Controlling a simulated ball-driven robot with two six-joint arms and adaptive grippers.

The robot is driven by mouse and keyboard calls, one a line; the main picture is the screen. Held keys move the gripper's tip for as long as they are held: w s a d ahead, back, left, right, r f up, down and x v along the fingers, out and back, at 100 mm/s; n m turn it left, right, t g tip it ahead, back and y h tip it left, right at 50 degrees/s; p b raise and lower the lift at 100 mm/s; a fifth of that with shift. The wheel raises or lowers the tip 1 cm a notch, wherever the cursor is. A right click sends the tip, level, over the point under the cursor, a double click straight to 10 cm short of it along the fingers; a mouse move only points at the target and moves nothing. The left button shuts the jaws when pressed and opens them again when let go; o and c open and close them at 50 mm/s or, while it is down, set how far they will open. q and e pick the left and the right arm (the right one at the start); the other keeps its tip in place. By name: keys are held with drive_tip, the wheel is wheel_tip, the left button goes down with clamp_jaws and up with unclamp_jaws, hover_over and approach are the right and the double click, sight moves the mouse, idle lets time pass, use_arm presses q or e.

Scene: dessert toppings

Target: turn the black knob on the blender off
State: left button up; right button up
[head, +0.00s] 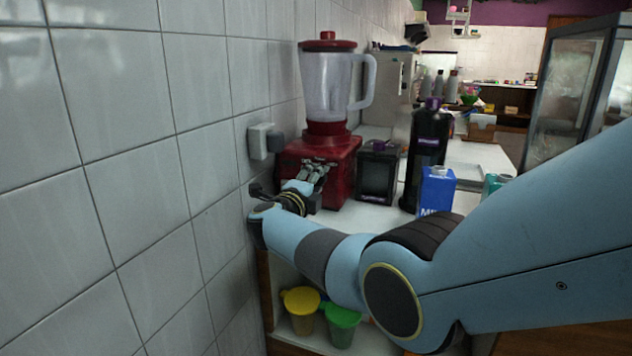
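The blender stands on the counter against the tiled wall, with a red base (344,165), a clear jug (326,85) and a red lid (327,45). My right arm comes in from the right, and its gripper (316,171) is in front of the base's near left side, touching it or very close. The gripper is small and seen from behind, so I cannot tell whether its fingers are open or shut. I cannot make out the black knob; the gripper and wrist cover part of the base front. My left gripper is not in view.
A wall socket with a dark plug (262,141) is left of the blender. A dark box-shaped container (378,172), a tall black bottle (427,150) and a blue milk carton (437,190) stand to the right. Yellow-lidded (301,302) and green-lidded (342,318) cups sit on the shelf below.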

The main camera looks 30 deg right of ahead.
drive_tip(key=shift+a+f, duration=0.1)
drive_tip(key=o, duration=1.2)
drive_tip(key=shift+c, duration=0.2)
drive_tip(key=v, duration=0.7)
drive_tip(key=shift+s+a, duration=0.15)
drive_tip(key=shift+a, duration=0.05)
